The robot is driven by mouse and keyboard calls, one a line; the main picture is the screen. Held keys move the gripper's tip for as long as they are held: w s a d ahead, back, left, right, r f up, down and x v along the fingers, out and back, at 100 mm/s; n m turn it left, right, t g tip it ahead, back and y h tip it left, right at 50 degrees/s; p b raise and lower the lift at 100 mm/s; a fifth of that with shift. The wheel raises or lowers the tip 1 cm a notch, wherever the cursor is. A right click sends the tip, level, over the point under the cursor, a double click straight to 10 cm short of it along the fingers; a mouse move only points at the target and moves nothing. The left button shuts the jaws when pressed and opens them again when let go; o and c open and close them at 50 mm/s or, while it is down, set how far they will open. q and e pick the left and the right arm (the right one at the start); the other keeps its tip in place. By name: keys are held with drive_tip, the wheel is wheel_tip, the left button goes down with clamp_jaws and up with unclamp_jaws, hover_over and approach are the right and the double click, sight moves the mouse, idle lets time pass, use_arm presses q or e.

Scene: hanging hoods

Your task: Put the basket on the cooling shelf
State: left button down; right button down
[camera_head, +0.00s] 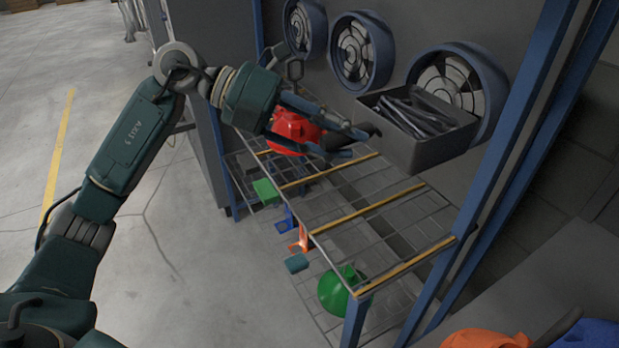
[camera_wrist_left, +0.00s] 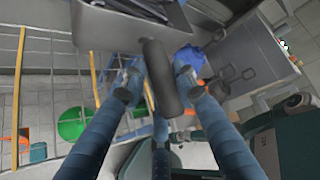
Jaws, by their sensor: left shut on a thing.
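My left gripper (camera_head: 350,143) is shut on the dark handle of a grey open-topped basket (camera_head: 413,150) that holds dark long pieces. In the left wrist view the dark handle (camera_wrist_left: 161,80) lies between the fingers, and the basket (camera_wrist_left: 115,35) extends beyond it. The basket is roughly level and appears held above the wire cooling shelf (camera_head: 408,213), in front of the fans. The shelf has yellow strips across it, and the part below the basket looks bare. My right gripper is not in view.
A red rounded object (camera_head: 294,128) sits behind my left gripper at the far end of the shelf. A green rounded object (camera_head: 340,290) is lower down. Round fans (camera_head: 356,52) line the back wall. A blue post (camera_head: 500,165) stands right of the basket. An orange object (camera_head: 485,339) is at bottom right.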

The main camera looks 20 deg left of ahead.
use_arm(q)
wheel_tip(320, 180, down, 18)
drive_tip(key=shift+r+p, duration=0.25)
drive_tip(key=shift+p, duration=0.15)
drive_tip(key=shift+f, duration=0.2)
drive_tip(key=c, duration=1.3)
unclamp_jaws()
drive_tip(key=shift+o, duration=0.2)
